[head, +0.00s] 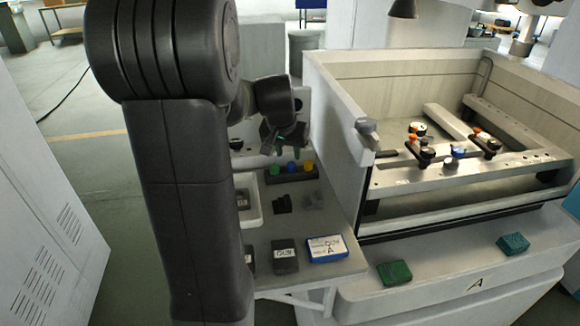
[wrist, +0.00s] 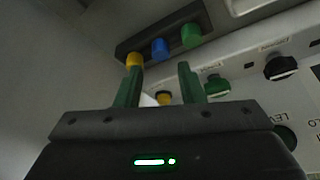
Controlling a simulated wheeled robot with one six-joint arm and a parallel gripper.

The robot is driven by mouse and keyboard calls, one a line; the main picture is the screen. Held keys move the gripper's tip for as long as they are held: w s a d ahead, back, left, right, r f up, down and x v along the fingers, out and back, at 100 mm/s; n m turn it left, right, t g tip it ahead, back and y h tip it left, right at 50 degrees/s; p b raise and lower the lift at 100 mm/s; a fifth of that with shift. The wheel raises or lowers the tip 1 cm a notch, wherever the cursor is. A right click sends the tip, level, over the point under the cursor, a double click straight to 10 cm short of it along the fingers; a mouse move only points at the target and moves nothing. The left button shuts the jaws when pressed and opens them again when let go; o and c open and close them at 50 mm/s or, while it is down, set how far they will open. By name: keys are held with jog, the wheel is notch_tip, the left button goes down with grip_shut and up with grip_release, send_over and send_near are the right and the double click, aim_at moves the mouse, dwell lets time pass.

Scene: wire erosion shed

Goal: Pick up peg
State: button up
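Three pegs, green (head: 275,170), blue (head: 292,167) and yellow (head: 308,165), stand in a dark rack (head: 300,176) on the side table. The wrist view shows the yellow peg (wrist: 134,59), blue peg (wrist: 160,48) and green peg (wrist: 191,36) in the rack (wrist: 175,27). My gripper (head: 290,151) is above the rack in the head view. In the wrist view my gripper (wrist: 159,68) is open with nothing between its green fingers. Its left fingertip overlaps the yellow peg in the picture; I cannot tell whether they touch.
A white tray (head: 254,219), dark blocks (head: 285,256) and a blue-and-white box (head: 327,249) share the side table (head: 335,270). The machine tank (head: 343,130) stands to the right. A panel with knobs (wrist: 282,68) shows in the wrist view.

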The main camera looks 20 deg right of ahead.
aim_at(291, 164)
jog(key=shift+w+p+x, duration=0.2)
jog(key=shift+p+x, duration=0.35)
jog(key=shift+x, duration=3.05)
jog(key=shift+d+r, duration=0.1)
jog(key=shift+d, duration=0.1)
jog(key=shift+c, duration=0.2)
jog(key=c, duration=0.7)
